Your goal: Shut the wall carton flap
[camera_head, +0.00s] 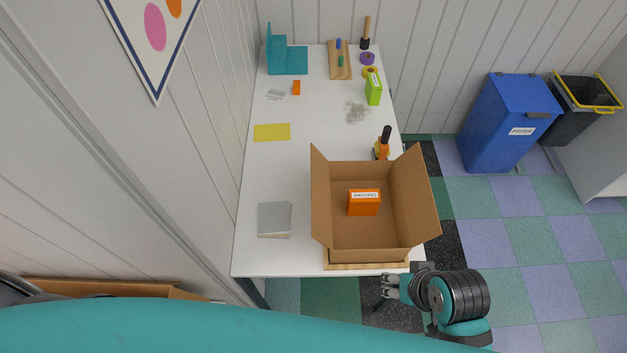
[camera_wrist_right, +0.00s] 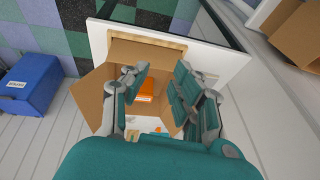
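An open cardboard carton (camera_head: 375,236) stands at the near end of the white table, with an orange box (camera_head: 363,203) inside. Its wall-side flap (camera_head: 321,195) stands up along the left rim. The opposite flap (camera_head: 416,200) leans outward on the right. My right gripper (camera_head: 385,290) is empty, just off the table's near edge, in front of the carton. In the right wrist view its fingers (camera_wrist_right: 160,92) are spread, with the carton and orange box (camera_wrist_right: 145,91) beyond them. The aisle-side flap (camera_wrist_right: 88,97) shows there; a finger covers much of the wall side. My left gripper is not seen.
A grey pad (camera_head: 274,219) lies left of the carton. An orange-and-black bottle (camera_head: 382,150) stands close behind it. A yellow sheet (camera_head: 271,132) and small items lie farther back. The wall runs along the table's left. A blue bin (camera_head: 508,122) stands right, beyond open floor.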

